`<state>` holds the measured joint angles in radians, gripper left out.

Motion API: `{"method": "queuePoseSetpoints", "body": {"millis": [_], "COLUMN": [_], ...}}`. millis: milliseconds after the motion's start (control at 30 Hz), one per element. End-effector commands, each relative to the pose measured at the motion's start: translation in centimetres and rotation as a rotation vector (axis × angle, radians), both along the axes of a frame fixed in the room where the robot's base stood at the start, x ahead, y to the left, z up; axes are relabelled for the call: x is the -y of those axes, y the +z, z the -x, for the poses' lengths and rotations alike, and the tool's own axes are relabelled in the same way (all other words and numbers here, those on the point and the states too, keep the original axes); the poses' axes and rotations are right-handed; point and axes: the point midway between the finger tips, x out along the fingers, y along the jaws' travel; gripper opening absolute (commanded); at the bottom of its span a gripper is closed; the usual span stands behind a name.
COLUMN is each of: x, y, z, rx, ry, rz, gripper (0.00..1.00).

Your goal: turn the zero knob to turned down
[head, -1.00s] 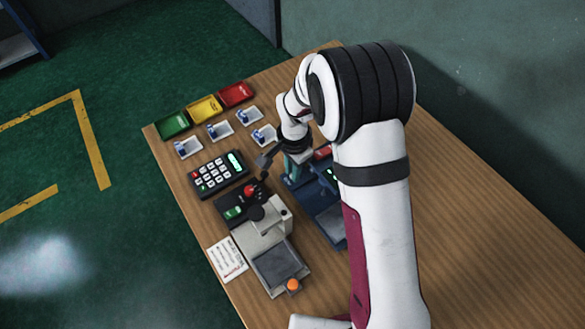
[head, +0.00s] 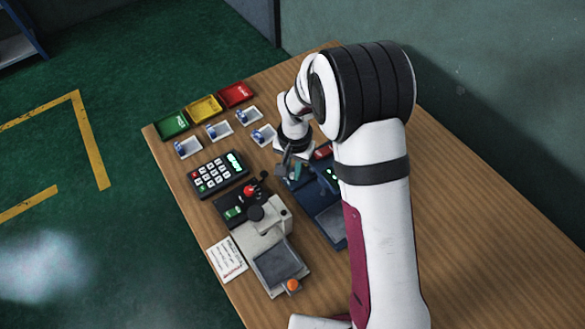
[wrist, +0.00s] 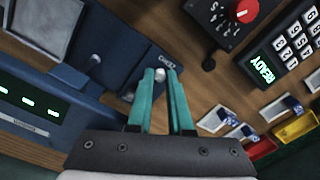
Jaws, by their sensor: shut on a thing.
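The zero knob (wrist: 160,73) is a small pale round knob beside a printed label on the dark blue device (wrist: 118,62), in the wrist view. My gripper (wrist: 161,78) has its teal fingers closed around the knob, one on each side. In the head view my gripper (head: 293,170) is over the far end of the blue device (head: 330,218). The knob cannot be made out there. I cannot tell the knob's angle from any mark.
A black box with a red knob (head: 250,190) and a grey-topped machine (head: 277,262) stand left of the blue device. Beyond are a keypad (head: 217,176), several small white trays (head: 222,136) and green, yellow and red trays (head: 204,107). The table's right side is clear.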

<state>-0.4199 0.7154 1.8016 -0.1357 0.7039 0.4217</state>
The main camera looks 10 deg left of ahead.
Motion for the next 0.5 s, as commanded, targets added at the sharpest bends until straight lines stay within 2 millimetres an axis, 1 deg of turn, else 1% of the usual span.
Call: {"method": "queuePoseSetpoints", "body": {"millis": [333, 367, 500], "x": [0.02, 0.02, 0.02], "y": [-0.01, -0.01, -0.01], "z": [-0.07, -0.07, -0.06], "rx": [0.002, 0.002, 0.002], "ry": [0.002, 0.002, 0.002], "rz": [0.000, 0.000, 0.000], "gripper": [0.00, 0.22, 0.47]}}
